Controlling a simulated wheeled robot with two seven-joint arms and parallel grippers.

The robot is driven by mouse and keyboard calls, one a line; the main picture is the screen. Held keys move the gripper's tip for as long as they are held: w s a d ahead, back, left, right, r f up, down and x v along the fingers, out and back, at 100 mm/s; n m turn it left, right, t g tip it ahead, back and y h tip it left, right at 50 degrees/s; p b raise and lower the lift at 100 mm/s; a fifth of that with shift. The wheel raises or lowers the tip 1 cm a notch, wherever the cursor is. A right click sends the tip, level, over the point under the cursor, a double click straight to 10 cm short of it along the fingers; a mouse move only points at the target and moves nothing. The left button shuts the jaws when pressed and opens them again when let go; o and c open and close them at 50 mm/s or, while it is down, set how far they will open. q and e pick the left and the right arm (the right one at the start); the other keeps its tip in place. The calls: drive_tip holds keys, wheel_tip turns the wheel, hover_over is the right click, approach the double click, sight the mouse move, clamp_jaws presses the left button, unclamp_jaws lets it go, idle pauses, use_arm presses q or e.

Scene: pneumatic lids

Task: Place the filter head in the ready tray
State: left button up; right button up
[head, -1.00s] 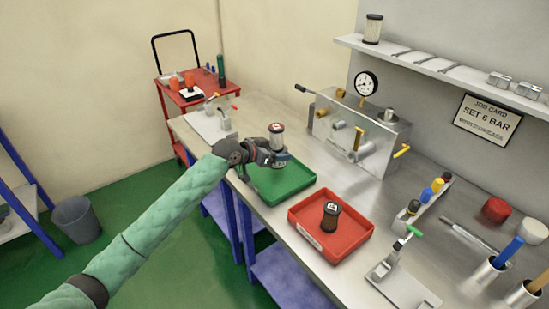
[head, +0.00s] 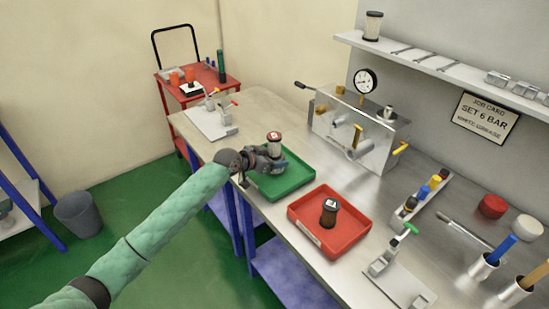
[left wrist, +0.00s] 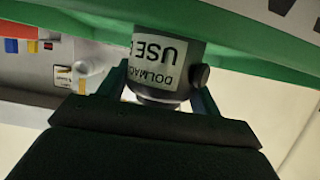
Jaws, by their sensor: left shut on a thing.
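My left gripper (head: 272,161) is shut on a grey cylindrical filter head (head: 274,144), which is upright over the green tray (head: 293,180) on the bench. In the left wrist view the filter head (left wrist: 165,65) sits between the two fingers, with a white label and a round side knob. The green tray (left wrist: 235,35) fills the top of that view, close to the filter head's end. I cannot tell whether they touch. The gripper hides part of the tray. My right gripper is not in view.
A red tray (head: 353,244) holding a dark canister (head: 329,212) stands right of the green tray. A metal test block with a gauge (head: 366,81) is behind. A clamp plate (head: 205,124) lies at left. Bare bench lies between the green tray and the block.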

use_arm(q)
drive_tip(key=o, duration=1.2)
drive_tip(key=shift+c, duration=0.2)
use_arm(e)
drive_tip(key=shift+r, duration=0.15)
use_arm(q)
drive_tip(key=shift+s+a, duration=0.15)
drive_tip(key=shift+s+a+r, duration=0.15)
drive_tip(key=shift+a, duration=0.15)
drive_tip(key=b+v, duration=0.3)
drive_tip(key=v, duration=0.7)
drive_tip(key=shift+b, duration=0.3)
drive_tip(key=shift+s+a+r, duration=0.2)
drive_tip(key=shift+s+a, duration=0.1)
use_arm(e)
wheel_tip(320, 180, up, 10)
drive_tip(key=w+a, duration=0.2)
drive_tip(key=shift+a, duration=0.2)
use_arm(q)
drive_tip(key=shift+a, duration=0.1)
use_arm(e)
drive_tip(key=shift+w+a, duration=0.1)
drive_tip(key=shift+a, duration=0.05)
